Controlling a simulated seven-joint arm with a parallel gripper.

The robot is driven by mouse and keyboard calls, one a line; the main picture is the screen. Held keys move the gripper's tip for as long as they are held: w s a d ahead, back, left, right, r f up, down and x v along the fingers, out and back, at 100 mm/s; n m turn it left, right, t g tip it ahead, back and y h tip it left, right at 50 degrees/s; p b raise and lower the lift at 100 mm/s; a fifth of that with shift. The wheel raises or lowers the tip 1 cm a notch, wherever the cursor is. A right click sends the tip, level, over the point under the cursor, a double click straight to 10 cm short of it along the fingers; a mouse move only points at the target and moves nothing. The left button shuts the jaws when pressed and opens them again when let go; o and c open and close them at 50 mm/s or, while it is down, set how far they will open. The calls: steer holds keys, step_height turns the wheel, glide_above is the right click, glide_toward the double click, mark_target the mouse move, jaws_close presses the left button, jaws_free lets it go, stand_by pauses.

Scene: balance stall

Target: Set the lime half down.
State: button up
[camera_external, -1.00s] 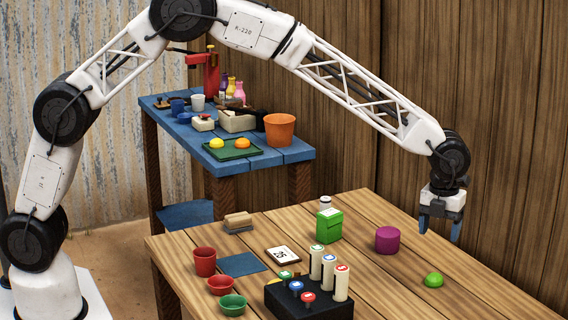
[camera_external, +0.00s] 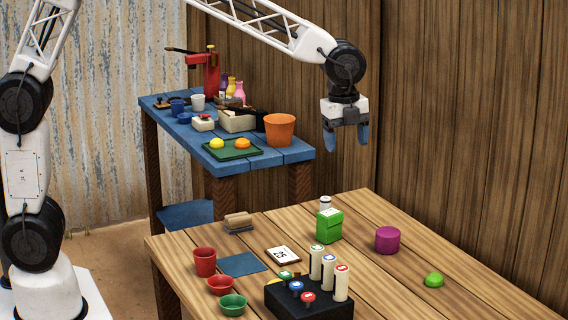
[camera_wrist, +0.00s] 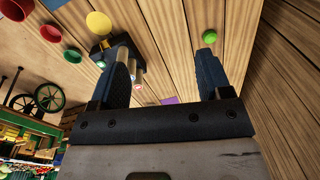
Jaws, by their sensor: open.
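The lime half (camera_external: 433,279) is a bright green dome resting on the wooden table (camera_external: 400,295), right of the purple cylinder. It also shows in the wrist view (camera_wrist: 210,37) at the upper right, beyond the fingertips and apart from them. My gripper (camera_external: 345,136) is open and empty, high above the back of the table in the external view. Its two blue fingers show spread apart in the wrist view (camera_wrist: 163,70), with nothing between them.
A purple cylinder (camera_external: 388,240), a green box (camera_external: 328,226) and a black block with pegs (camera_external: 290,301) stand on the table. Red cups (camera_external: 205,262) and a green bowl (camera_external: 233,305) are at the left. A blue bench (camera_external: 290,154) stands behind. A plank wall (camera_external: 470,120) closes the right.

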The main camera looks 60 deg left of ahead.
steer(key=s+a+r+n, duration=0.3)
steer(key=s+a+n, duration=0.2)
steer(key=s+a, duration=0.4)
steer(key=s+a+r+n, duration=0.35)
steer(key=s+a, duration=0.25)
steer(key=s, duration=0.4)
steer(key=s+a+f+n, duration=0.2)
steer(key=s+a+n, duration=0.2)
steer(key=s, duration=0.7)
steer(key=s+a+f+n+t, duration=0.1)
steer(key=s+a+f+n, duration=0.1)
steer(key=s+a+n, duration=0.2)
steer(key=s+n, duration=0.3)
steer(key=s, duration=0.4)
steer(key=shift+s+a+f+t, duration=0.2)
steer(key=shift+a+t, duration=0.1)
steer(key=shift+a, duration=0.1)
